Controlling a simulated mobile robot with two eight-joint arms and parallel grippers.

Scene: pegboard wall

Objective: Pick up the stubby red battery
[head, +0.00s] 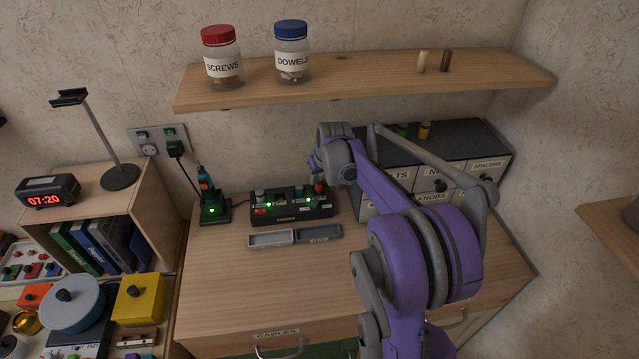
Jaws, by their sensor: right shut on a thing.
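The stubby red battery (319,187) is at the right end of the black charger (291,213) on the wooden desk. My right gripper (317,175) comes down over it from above and is shut on it. I cannot tell whether the battery still touches its slot. Other small cells stand in the charger, one at its left end (260,195). Green lights glow on the charger's front. My left gripper is not in view.
A two-part grey tray (294,236) lies in front of the charger. A drill on a stand (212,205) is to the left. A grey drawer cabinet (455,160) stands right, partly behind my arm. A shelf with jars (360,79) hangs above. The desk's front left is clear.

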